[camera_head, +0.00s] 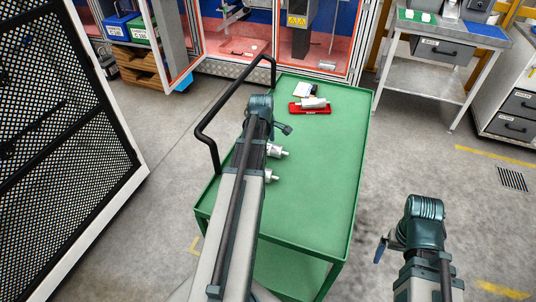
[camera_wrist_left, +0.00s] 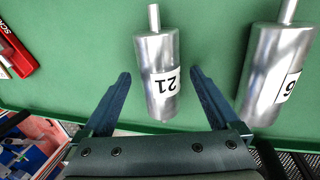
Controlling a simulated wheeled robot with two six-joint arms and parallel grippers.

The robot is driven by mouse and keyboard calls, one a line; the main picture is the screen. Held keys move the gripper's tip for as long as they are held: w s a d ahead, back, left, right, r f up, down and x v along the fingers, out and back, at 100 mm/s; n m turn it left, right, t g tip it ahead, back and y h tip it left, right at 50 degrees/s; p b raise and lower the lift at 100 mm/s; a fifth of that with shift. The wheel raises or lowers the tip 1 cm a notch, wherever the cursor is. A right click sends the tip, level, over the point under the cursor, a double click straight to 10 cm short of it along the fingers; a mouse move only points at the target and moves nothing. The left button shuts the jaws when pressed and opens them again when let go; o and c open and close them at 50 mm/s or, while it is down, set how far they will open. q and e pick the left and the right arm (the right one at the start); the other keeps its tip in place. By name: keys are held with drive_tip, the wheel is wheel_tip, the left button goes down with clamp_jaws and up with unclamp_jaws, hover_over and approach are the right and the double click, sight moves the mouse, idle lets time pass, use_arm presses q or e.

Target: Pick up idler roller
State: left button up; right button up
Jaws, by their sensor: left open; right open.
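Two silver idler rollers lie on the green cart (camera_head: 335,165), one nearer the far end (camera_head: 275,151) and one closer to me (camera_head: 270,177), both partly hidden by my left arm. In the left wrist view, one roller marked 21 (camera_wrist_left: 158,75) appears between the spread fingers of my left gripper (camera_wrist_left: 160,73); its height above it is unclear. A second labelled roller (camera_wrist_left: 275,70) lies to the right, outside the fingers. In the head view my left gripper (camera_head: 283,128) is small over the cart. My right gripper (camera_head: 381,249) hangs right of the cart, open and empty.
A red tray (camera_head: 298,109) with another silver roller (camera_head: 314,102) sits at the cart's far end, beside a white item (camera_head: 301,89). A black handle (camera_head: 205,128) rises on the cart's left. The cart's right half is bare. A mesh panel (camera_head: 60,130) stands left.

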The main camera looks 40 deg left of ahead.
use_arm(q)
drive_tip(key=shift+f, duration=0.1)
clamp_jaws()
idle(0.4)
